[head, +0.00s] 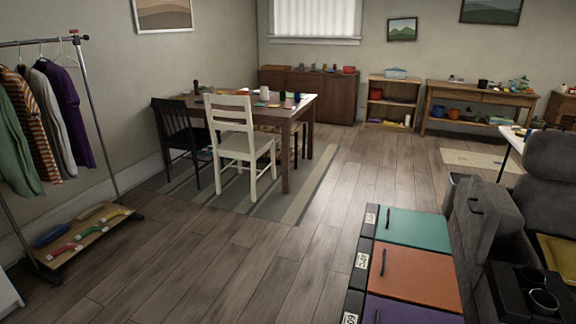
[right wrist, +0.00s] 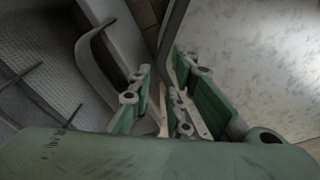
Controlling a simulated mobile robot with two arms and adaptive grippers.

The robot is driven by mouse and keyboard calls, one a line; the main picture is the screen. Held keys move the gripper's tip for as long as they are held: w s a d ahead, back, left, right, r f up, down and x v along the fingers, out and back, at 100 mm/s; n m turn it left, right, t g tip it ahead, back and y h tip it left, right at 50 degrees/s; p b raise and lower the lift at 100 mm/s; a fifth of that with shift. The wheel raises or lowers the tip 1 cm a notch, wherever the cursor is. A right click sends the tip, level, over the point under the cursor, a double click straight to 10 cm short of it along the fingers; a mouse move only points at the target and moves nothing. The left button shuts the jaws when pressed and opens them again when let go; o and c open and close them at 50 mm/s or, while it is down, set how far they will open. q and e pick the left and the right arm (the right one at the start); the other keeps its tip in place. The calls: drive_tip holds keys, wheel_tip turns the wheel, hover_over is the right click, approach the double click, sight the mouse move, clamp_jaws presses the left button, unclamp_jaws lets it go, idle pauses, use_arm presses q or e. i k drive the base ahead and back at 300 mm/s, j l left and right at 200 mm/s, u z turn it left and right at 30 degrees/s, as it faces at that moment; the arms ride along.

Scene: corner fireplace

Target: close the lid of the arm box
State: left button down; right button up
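The arm box belongs to the dark grey padded seat at the right of the head view. Its grey lid (head: 488,222) stands raised and tilted, with a dark handle on its left face. The box opening is hidden from this angle. In the right wrist view a curved grey handle (right wrist: 92,48) stands out from a grey panel, which looks like the lid. My right gripper (right wrist: 163,80) has green-padded fingers a little apart. The handle is left of the fingers, not between them. My left gripper is in neither view.
Cup holders (head: 541,298) sit in a dark console right of the lid. A cabinet with green (head: 413,229), orange and purple panels stands left of it. A grey seat back (head: 548,165) rises behind. A dining table and chairs (head: 232,143) stand farther off; the wooden floor between is clear.

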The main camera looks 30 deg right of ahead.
sight(480, 217)
drive_tip(key=j+u, duration=0.1)
drive_tip(key=j, duration=0.3)
drive_tip(key=i+j, duration=0.15)
drive_tip(key=j, duration=0.2)
drive_tip(key=j+u, duration=0.15)
drive_tip(key=j, duration=0.25)
drive_tip(key=i+j+z, duration=0.4)
drive_tip(key=i+j, duration=0.2)
drive_tip(key=i, duration=0.15)
drive_tip(key=i+z, duration=1.7)
drive_tip(key=i, duration=0.2)
drive_tip(key=i+j+z, duration=0.5)
drive_tip(key=i+z, duration=0.2)
drive_tip(key=z, duration=0.15)
drive_tip(key=i+j+z, duration=0.25)
drive_tip(key=z, duration=0.2)
drive_tip(key=i+j+z, duration=0.2)
drive_tip(key=z, duration=0.25)
drive_tip(key=i+j+z, duration=0.15)
drive_tip(key=j+z, duration=0.3)
drive_tip(key=i+j+z, duration=0.1)
drive_tip(key=j+z, duration=0.35)
